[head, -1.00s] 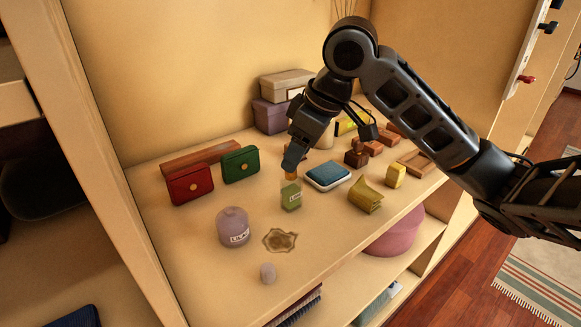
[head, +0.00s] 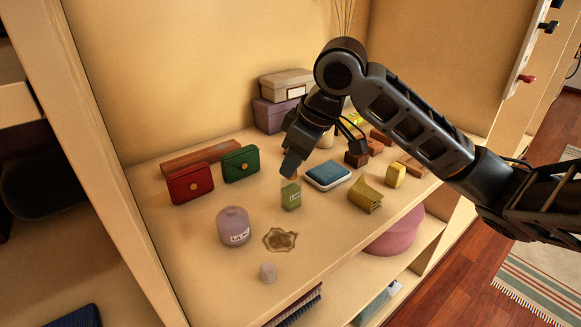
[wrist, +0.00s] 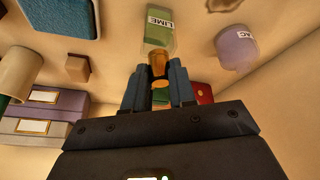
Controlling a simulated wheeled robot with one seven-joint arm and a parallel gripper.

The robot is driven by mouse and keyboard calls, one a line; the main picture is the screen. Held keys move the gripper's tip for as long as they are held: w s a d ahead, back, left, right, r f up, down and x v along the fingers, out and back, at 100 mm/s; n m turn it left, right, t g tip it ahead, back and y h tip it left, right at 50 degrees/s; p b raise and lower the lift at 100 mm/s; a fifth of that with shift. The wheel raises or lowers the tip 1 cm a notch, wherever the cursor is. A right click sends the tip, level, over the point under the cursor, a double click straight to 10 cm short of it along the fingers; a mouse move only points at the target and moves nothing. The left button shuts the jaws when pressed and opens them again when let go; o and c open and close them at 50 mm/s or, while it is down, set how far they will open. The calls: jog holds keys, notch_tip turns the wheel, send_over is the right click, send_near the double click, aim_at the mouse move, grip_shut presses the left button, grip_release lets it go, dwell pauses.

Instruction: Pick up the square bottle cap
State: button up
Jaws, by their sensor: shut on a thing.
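The square lime bottle (head: 291,197) stands on the shelf, green with a white label and a clear upper part. It also shows at the top of the wrist view (wrist: 157,32). Its amber cap (wrist: 158,63) is between the fingertips of my gripper (wrist: 159,72), which is shut on it. In the head view my gripper (head: 291,172) is right above the bottle, and the fingers mostly hide the cap. I cannot tell whether the cap is still seated on the bottle.
A round lilac bottle (head: 233,227), a small pale stopper (head: 268,272) and a brown ornate dish (head: 280,239) are in front. Red (head: 190,185) and green (head: 240,164) purses stand left. A blue case (head: 327,175) and yellow purse (head: 366,195) are right.

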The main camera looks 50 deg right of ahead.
grip_shut()
jog(key=shift+r, duration=0.1)
